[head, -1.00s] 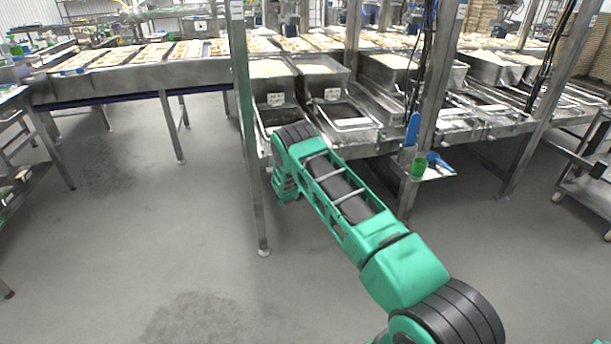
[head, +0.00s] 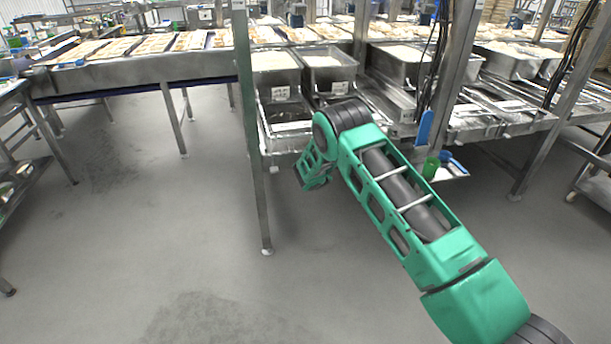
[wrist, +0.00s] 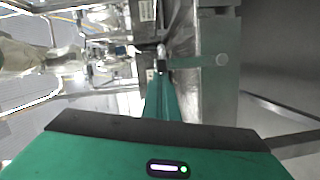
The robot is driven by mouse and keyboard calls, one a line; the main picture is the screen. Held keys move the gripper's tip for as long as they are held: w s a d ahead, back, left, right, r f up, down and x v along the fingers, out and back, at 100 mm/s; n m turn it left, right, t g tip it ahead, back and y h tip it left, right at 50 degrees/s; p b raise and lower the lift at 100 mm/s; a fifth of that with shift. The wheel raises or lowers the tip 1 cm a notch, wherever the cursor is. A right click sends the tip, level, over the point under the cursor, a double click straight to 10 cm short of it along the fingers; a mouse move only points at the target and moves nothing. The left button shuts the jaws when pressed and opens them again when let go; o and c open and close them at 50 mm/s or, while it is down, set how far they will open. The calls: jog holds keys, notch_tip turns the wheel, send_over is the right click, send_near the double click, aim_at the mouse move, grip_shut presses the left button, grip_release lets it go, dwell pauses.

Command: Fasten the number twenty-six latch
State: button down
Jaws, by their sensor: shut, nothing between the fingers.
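My gripper (wrist: 161,66) shows in the wrist view as a narrow green finger shape with a dark tip, shut and empty. Its tip is close to a bright metal part in front of a steel upright; I cannot tell whether they touch. Two steel rice bins carry white labels, one on the left bin (head: 275,62) and one on the right bin (head: 325,66). Their print is too small to read. The number twenty-six latch cannot be identified.
A steel post (head: 247,130) stands left of my arm. Another post (head: 447,75) with black cables stands to the right. A small shelf there holds a green cup (head: 430,168) and blue tools. A conveyor (head: 130,72) runs at the back left. The floor at front left is clear.

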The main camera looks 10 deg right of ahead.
jog(key=shift+d, duration=0.3)
jog(key=shift+s, duration=0.1)
jog(key=s+a+r, duration=0.1)
jog(key=s+a, duration=0.4)
jog(key=s, duration=0.5)
jog(key=shift+a, duration=0.4)
jog(key=shift+r, duration=0.1)
jog(key=shift+r, duration=0.1)
